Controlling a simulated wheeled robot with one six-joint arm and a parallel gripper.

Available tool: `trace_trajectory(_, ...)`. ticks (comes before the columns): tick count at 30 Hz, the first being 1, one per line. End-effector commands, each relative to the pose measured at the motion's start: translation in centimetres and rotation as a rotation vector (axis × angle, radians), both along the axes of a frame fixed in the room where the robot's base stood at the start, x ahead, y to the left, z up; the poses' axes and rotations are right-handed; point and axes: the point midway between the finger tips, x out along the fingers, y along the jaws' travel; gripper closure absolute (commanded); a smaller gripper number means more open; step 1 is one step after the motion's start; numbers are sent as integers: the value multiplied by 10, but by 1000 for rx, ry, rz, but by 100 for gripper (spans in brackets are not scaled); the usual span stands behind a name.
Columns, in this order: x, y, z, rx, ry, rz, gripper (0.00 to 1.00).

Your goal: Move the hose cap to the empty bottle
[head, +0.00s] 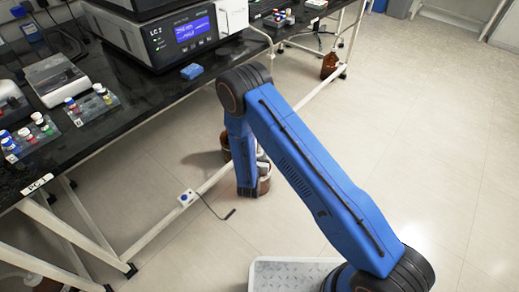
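Brown bottles stand on the floor by the bench frame. One brown bottle (264,184) shows just right of my lower arm link, with something pale at its upper part. Brown glass (225,145) also shows left of that link, partly hidden by it. Another brown bottle (330,65) stands farther back near a bench leg. I cannot tell which bottle is empty, and I cannot make out the hose cap. My blue arm reaches over and down beside the near bottles. My gripper is not visible; the arm covers that area.
A black-topped bench (130,125) runs along the left, carrying an LC instrument (190,30) and vial racks (90,105). A grey tray (285,275) is at the bottom. Open floor lies right.

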Motion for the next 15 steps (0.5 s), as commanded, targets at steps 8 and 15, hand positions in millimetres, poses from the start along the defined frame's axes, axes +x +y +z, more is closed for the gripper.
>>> trace_trajectory(8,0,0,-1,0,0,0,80)
trace_trajectory(15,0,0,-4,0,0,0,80)
